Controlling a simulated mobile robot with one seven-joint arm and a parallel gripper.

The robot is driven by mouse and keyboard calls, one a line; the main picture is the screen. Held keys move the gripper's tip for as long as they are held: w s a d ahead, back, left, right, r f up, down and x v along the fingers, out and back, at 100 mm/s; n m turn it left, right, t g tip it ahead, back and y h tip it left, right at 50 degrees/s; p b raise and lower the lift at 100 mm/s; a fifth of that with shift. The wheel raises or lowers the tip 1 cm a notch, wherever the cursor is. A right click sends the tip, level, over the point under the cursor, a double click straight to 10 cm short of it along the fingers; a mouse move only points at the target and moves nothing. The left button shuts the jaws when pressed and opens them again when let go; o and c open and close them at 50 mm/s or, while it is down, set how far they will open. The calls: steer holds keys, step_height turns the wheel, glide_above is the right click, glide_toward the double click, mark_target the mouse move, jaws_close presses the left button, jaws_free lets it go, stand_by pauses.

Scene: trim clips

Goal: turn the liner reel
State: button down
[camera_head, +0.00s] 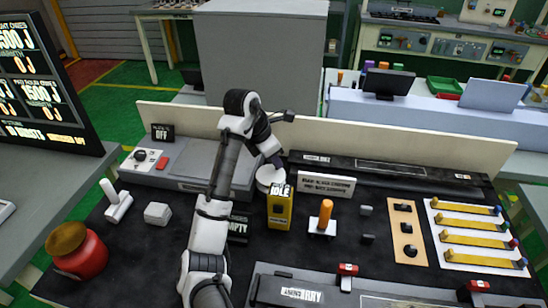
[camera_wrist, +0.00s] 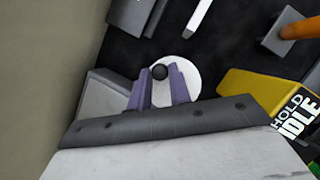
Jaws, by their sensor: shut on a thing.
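The liner reel appears as a white disc (camera_wrist: 191,75) with a black knob (camera_wrist: 160,71) in the wrist view. My gripper (camera_wrist: 160,77) is shut on the knob, with one purple-grey finger on each side of it. The fingers cover part of the disc. In the head view my arm reaches over the dark bench and bends down beside a yellow box (camera_head: 280,208) marked IDLE. My fingertips and the knob cannot be made out in that view. The yellow box also shows at the right of the wrist view (camera_wrist: 262,92), close to my gripper.
An orange-handled tool (camera_head: 324,218) stands right of the yellow box. A tan panel with black knobs (camera_head: 406,232) and a white board with yellow strips (camera_head: 470,235) lie farther right. A red jar (camera_head: 82,255) and a white block (camera_head: 157,213) stand left. A cream wall (camera_head: 400,148) closes the back.

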steer(key=shift+f, duration=0.1)
steer(key=c, duration=1.3)
jaws_free()
steer(key=v, duration=1.4)
steer(key=shift+b, duration=0.4)
steer(key=shift+a+f, duration=0.1)
